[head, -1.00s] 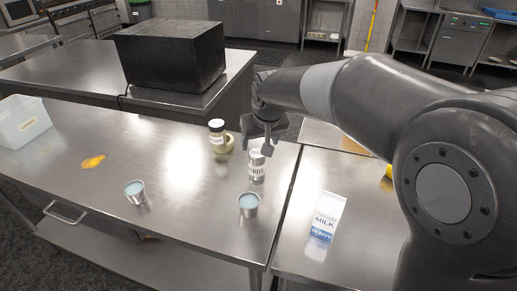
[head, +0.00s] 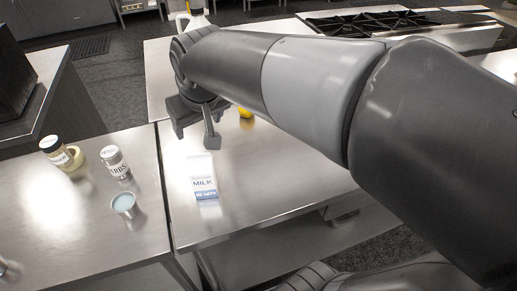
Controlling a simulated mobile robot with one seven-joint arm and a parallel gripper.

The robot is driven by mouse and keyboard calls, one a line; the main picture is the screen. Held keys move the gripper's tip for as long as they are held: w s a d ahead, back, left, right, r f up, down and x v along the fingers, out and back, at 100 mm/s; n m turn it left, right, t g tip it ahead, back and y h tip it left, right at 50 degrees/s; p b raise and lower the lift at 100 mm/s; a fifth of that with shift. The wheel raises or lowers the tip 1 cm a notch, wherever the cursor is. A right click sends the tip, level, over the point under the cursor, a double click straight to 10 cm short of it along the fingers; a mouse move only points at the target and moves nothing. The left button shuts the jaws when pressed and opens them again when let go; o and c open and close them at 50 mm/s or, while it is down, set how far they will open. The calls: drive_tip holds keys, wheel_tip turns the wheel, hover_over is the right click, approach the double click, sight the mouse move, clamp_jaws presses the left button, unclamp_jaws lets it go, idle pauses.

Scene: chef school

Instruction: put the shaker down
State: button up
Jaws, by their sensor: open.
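The shaker (head: 115,161), a small container with a grey lid and a label reading like "HERBS", stands upright on the left steel table (head: 60,222). My gripper (head: 195,137) is open and empty, with its fingers pointing down.
A jar with a dark lid (head: 62,154) stands left of the shaker, and a metal cup (head: 124,205) stands in front of it. A yellow object (head: 245,113) is partly hidden behind my arm. A gas hob (head: 385,22) is at the back right. The right table (head: 270,195) has free room.

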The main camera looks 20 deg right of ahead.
drive_tip(key=s+d+f+m+h, duration=0.1)
drive_tip(key=s+d+f+m, duration=0.2)
drive_tip(key=s+d, duration=0.7)
drive_tip(key=s, duration=0.2)
drive_tip(key=shift+s+t, duration=0.3)
drive_tip(key=shift+d+f, duration=0.1)
idle(0.4)
